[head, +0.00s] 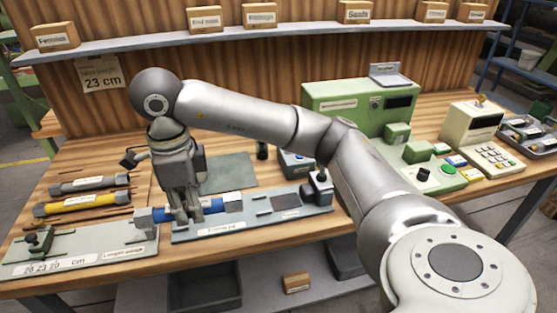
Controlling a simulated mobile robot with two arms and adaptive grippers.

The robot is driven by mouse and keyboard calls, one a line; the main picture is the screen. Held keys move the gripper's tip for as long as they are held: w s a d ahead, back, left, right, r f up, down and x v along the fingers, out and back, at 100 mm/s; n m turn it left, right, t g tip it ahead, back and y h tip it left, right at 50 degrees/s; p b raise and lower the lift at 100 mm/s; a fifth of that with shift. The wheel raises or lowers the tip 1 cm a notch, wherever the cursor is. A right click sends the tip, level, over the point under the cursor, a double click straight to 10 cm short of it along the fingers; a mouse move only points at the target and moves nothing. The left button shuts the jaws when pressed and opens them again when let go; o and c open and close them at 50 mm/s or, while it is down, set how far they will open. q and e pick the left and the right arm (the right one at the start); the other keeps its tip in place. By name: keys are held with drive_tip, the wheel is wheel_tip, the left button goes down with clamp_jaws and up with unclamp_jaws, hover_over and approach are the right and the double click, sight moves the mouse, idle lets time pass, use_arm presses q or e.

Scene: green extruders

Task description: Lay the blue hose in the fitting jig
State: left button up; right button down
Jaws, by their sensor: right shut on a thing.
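The blue hose (213,206) has grey end pieces and lies nearly level across the picture. My right gripper (190,216) points down from above and is shut on the hose, hiding part of its middle. The fitting jig (275,218) is a flat grey-blue plate with a label on its front edge and a small upright device at its right end. The hose is over the jig's left part, and its left end reaches past the jig's left edge. I cannot tell whether it touches the plate. My left gripper is not in view.
The length gauge plate (110,242) lies to the left. Yellow (78,203) and grey (90,186) hoses lie behind it. A green machine (345,103) and a keypad device (485,150) stand to the right. A shelf with labelled blocks runs above. A grey-green mat (230,172) is bare.

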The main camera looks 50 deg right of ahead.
drive_tip(key=shift+s+d+f, duration=0.2)
drive_tip(key=shift+d+f, duration=0.1)
drive_tip(key=shift+d, duration=0.25)
drive_tip(key=w+d+f, duration=0.1)
drive_tip(key=d+f, duration=0.1)
drive_tip(key=d, duration=0.1)
drive_tip(key=w+d+f+p, duration=0.1)
drive_tip(key=w+d+f, duration=0.1)
drive_tip(key=d+f, duration=0.1)
drive_tip(key=w+d+f+p, duration=0.1)
drive_tip(key=w+d+f, duration=0.1)
drive_tip(key=d, duration=0.3)
drive_tip(key=shift+w+f, duration=0.2)
drive_tip(key=shift+f, duration=0.45)
drive_tip(key=shift+w+d+f, duration=0.1)
drive_tip(key=shift+f, duration=0.15)
drive_tip(key=f, duration=0.1)
drive_tip(key=f+p, duration=0.1)
drive_tip(key=f, duration=0.1)
drive_tip(key=shift+d, duration=0.35)
drive_tip(key=shift+w+f, duration=0.1)
drive_tip(key=shift+f, duration=0.25)
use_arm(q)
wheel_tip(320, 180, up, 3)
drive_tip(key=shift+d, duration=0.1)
use_arm(e)
drive_tip(key=shift+f, duration=0.1)
